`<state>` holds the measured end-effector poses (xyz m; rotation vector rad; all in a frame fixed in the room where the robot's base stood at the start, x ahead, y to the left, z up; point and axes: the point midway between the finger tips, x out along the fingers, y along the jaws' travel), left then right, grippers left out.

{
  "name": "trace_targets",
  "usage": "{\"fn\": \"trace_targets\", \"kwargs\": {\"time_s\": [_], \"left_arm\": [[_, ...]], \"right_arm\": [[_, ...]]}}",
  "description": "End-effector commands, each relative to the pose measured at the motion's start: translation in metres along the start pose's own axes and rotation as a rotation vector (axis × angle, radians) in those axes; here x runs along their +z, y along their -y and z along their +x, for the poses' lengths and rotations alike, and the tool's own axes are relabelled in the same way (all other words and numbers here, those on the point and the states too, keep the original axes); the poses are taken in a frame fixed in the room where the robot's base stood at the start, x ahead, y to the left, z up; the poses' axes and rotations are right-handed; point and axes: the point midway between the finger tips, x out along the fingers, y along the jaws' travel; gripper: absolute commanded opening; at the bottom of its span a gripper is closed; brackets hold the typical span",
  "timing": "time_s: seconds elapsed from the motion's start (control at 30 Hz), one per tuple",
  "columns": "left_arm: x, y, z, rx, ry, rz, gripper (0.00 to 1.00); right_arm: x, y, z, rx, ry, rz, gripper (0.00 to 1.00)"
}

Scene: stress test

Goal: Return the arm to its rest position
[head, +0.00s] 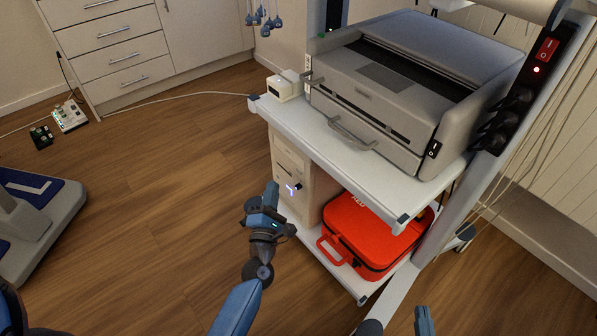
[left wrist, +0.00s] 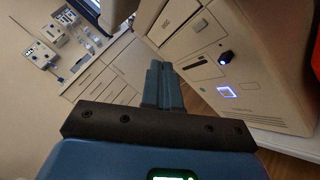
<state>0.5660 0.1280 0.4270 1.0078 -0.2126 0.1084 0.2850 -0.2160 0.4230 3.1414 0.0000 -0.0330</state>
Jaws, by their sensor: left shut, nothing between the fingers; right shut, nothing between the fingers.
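My left gripper (head: 271,190) is near the middle of the head view, in front of the cart's beige computer tower. Its blue fingers point up and away and are closed together with nothing between them. In the left wrist view the same closed fingers (left wrist: 163,84) show just left of the tower's front. No contact with the tower is visible. My right gripper (head: 424,318) shows only as blue fingertips at the bottom edge of the head view. They are together and empty; the rest of it is out of frame.
A white cart (head: 330,140) carries a grey printer-like machine (head: 385,95). The computer tower (head: 292,180) and a red case (head: 370,235) sit on its lower shelf. Wooden floor (head: 150,190) is open to the left. Drawers (head: 115,50) stand behind. Cables hang at the right.

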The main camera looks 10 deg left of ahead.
Motion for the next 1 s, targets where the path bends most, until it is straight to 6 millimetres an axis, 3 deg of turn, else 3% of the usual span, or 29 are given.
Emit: {"fn": "trace_targets", "kwargs": {"time_s": [0.73,0.87,1.0], "left_arm": [[0.000,0.000,0.000,-0.001,0.001,0.044,0.00],[0.005,-0.004,0.001,0.009,0.019,0.195,0.00],[0.022,-0.023,-0.005,0.060,0.063,0.498,0.00]], "right_arm": [[0.000,0.000,0.000,0.000,0.000,0.000,0.00],[0.000,0.000,0.000,0.000,0.000,0.000,0.00],[-0.001,0.000,0.000,0.000,0.000,0.000,0.00]]}}
